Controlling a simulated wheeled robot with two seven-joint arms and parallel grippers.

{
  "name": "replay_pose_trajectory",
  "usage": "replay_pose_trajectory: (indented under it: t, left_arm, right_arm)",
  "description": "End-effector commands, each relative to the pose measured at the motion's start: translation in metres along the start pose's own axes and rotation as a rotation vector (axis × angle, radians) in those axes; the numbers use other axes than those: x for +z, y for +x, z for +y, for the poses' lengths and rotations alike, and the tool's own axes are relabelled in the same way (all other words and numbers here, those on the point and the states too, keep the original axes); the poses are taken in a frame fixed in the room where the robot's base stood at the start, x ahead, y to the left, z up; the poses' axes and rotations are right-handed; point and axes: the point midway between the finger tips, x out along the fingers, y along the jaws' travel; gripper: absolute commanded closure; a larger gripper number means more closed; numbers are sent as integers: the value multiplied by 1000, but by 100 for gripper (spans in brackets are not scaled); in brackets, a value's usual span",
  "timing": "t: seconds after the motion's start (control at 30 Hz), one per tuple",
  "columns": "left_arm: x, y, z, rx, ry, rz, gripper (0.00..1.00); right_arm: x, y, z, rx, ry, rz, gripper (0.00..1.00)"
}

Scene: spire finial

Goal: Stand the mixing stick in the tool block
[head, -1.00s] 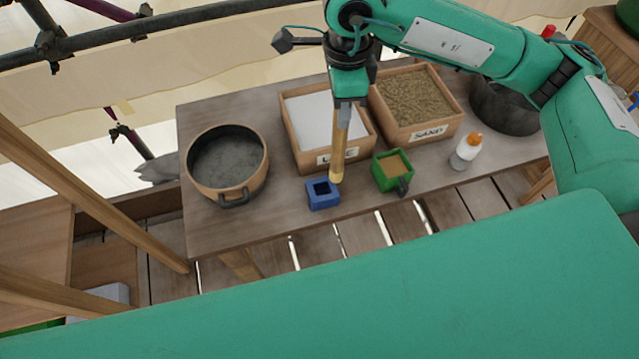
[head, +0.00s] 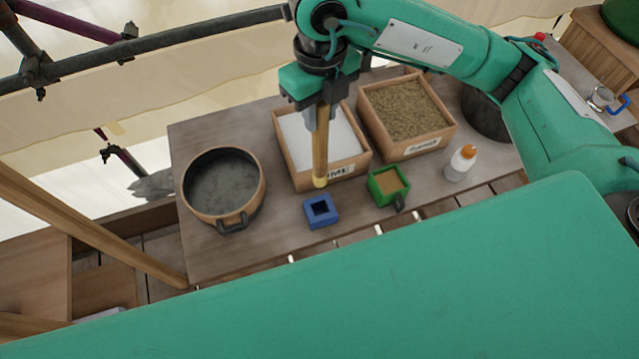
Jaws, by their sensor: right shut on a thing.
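The mixing stick (head: 320,150) is a light wooden rod held upright in my right gripper (head: 321,108), which is shut on its upper part. Its lower tip hangs just behind the tool block in the picture, and looks clear of it. The tool block (head: 320,211) is a small blue block with a dark square hole in its top, standing near the table's front edge. The hole looks empty. My left gripper is not in view.
A lime box (head: 284,160) stands behind the stick, with a sand box (head: 373,130) to its right. A pot (head: 191,195) is at left. A green cup (head: 378,198) and a white bottle (head: 458,165) stand right of the block on the wooden table (head: 270,250).

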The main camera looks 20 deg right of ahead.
Motion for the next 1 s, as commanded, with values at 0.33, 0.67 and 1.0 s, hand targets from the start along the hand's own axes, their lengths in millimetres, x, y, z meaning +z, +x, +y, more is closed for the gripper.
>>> replay_pose_trajectory:
  t: [0.33,0.67,1.0]
  left_arm:
    - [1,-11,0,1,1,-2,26]
    - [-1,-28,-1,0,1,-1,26]
    - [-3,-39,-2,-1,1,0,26]
  right_arm:
    - [-2,62,0,1,-1,7,100]
    - [-1,130,0,0,-2,2,100]
    - [-1,170,0,0,-2,4,100]
